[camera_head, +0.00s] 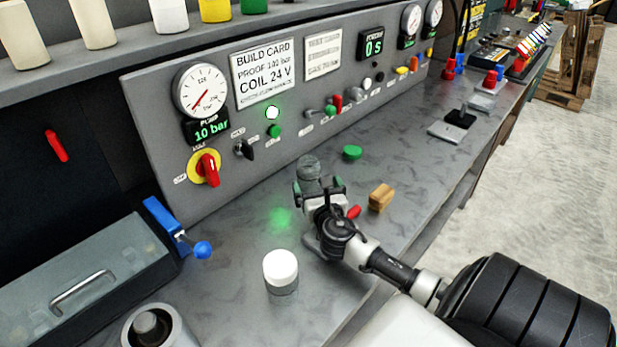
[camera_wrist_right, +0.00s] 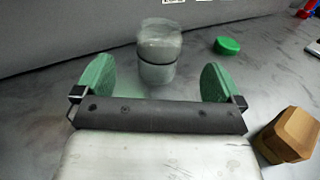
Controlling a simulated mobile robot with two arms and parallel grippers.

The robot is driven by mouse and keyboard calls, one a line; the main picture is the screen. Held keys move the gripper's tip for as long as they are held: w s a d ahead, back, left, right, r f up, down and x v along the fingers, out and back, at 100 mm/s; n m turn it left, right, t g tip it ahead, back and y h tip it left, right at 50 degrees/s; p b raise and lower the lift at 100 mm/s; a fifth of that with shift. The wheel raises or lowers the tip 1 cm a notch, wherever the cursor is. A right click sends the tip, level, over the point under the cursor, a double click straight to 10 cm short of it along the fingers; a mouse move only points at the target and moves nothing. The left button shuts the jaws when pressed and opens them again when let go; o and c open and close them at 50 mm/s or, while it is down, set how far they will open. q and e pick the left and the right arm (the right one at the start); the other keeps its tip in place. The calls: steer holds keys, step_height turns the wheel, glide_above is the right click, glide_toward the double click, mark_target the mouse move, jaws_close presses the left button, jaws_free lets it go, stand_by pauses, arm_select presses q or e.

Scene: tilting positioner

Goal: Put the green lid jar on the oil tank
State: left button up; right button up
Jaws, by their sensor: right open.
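A clear jar with greyish contents (camera_head: 308,168) stands upright on the bench, and no lid shows on it; it also shows in the right wrist view (camera_wrist_right: 158,52). A loose green lid (camera_head: 352,152) lies flat on the bench right of it, also in the right wrist view (camera_wrist_right: 227,45). My right gripper (camera_head: 319,188) is open, its green pads (camera_wrist_right: 156,82) apart and empty. The jar stands just beyond the pads, lined up with the gap. I cannot tell for sure which thing is the oil tank. My left gripper is out of view.
A white-lidded jar (camera_head: 281,268) stands nearer on the bench. A wooden block (camera_head: 381,197) lies right of my gripper. A grey cylinder (camera_head: 146,328) and a glass-topped box (camera_head: 85,285) stand at left. The control panel (camera_head: 220,125) rises behind.

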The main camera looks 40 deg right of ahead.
mark_target(312, 172)
steer(key=x, duration=0.7)
steer(key=shift+w+d+r, duration=0.1)
steer(key=shift+w, duration=0.15)
steer(key=shift+c, duration=0.5)
steer(key=c, duration=1)
steer(key=shift+r, duration=0.1)
